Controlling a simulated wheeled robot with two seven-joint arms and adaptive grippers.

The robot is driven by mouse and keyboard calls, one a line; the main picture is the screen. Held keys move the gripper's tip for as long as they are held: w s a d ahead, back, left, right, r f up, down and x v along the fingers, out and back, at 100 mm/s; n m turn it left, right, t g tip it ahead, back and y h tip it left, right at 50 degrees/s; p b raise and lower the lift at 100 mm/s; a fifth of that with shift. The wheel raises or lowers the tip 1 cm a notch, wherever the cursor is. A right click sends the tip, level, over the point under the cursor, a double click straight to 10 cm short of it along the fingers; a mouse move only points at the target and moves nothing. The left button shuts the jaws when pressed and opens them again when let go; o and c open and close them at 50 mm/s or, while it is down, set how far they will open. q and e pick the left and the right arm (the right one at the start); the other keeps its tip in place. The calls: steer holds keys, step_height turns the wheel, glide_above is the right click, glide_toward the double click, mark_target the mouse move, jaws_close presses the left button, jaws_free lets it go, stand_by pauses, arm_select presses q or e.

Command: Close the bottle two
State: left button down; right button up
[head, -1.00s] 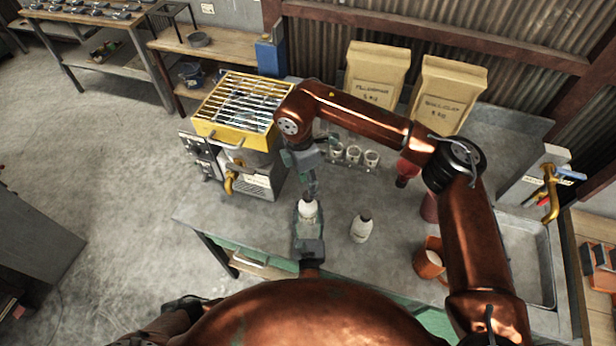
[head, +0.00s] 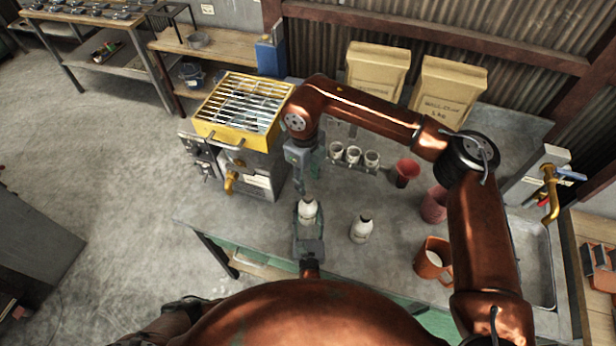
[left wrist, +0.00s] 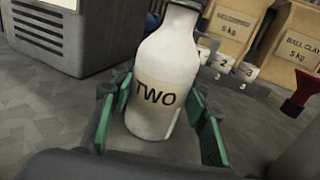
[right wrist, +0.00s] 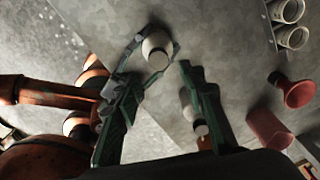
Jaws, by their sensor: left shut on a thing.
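A white bottle labelled TWO (left wrist: 165,85) stands upright between my left gripper's fingers. My left gripper (head: 309,226) is shut around its body. In the head view the bottle (head: 307,210) shows a small dark top at its neck. In the right wrist view its top (right wrist: 158,58) looks like a greyish disc, probably a stopper. My right gripper (head: 305,172) is above the bottle. In the right wrist view its fingers (right wrist: 160,76) are apart with nothing between them.
A second white bottle (head: 361,230) with a dark top stands close on the right. A yellow-topped stove (head: 233,132) stands on the left.

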mark_target(308, 196)
steer(key=n, duration=0.4)
steer(key=shift+r, duration=0.15)
steer(key=n, duration=0.4)
steer(key=shift+r, duration=0.1)
steer(key=n, duration=0.4)
steer(key=shift+r, duration=0.15)
steer(key=n, duration=0.5)
steer(key=shift+r, duration=0.15)
steer(key=shift+f, duration=4)
